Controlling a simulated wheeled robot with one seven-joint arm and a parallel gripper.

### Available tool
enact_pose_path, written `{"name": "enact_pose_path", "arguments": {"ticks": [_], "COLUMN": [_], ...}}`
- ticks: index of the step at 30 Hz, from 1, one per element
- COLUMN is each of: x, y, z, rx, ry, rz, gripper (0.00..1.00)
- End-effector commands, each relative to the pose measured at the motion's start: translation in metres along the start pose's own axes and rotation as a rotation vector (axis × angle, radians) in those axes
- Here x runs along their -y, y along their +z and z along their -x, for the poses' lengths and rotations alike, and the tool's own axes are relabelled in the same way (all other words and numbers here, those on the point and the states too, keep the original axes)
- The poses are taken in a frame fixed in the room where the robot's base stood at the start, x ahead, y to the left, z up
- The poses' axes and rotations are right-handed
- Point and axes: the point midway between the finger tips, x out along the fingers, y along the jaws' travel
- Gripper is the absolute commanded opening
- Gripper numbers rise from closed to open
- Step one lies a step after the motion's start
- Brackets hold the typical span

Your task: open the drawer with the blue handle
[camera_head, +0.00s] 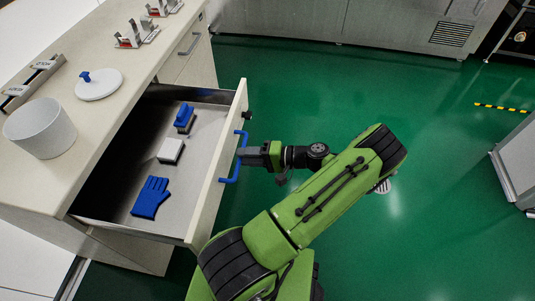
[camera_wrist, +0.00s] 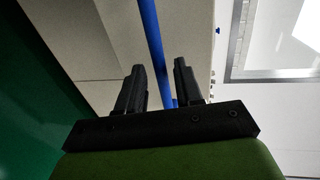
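The drawer (camera_head: 214,165) is pulled well out of the white cabinet in the head view. Its blue handle (camera_head: 235,174) is on the front panel, facing my arm. My gripper (camera_head: 243,156) is at the middle of the handle, outside the drawer front. In the wrist view, the blue handle (camera_wrist: 151,40) runs between the two black fingers of my gripper (camera_wrist: 160,80).
In the drawer lie a blue glove (camera_head: 151,198), a white block (camera_head: 171,150) and a blue-topped item (camera_head: 184,117). On the counter stand a white bowl (camera_head: 40,128) and a lid (camera_head: 99,85). A grey-handled drawer (camera_head: 190,43) is beyond. Green floor (camera_head: 440,180) is clear at right.

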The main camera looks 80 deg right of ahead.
Motion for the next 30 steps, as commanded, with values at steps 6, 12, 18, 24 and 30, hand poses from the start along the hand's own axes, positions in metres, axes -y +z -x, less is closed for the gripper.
{"name": "enact_pose_path", "arguments": {"ticks": [6,12,18,24,30], "x": [0.001,0.001,0.000,0.000,0.000], "y": [-0.001,0.000,0.000,0.000,0.000], "z": [0.065,0.114,0.133,0.133,0.133], "rx": [-0.008,-0.005,-0.001,0.001,0.001], "ry": [0.002,0.000,0.000,0.000,0.000], "rz": [0.001,0.002,-0.001,-0.001,-0.001], "gripper": [0.35,0.35,0.35,0.35,0.35]}}
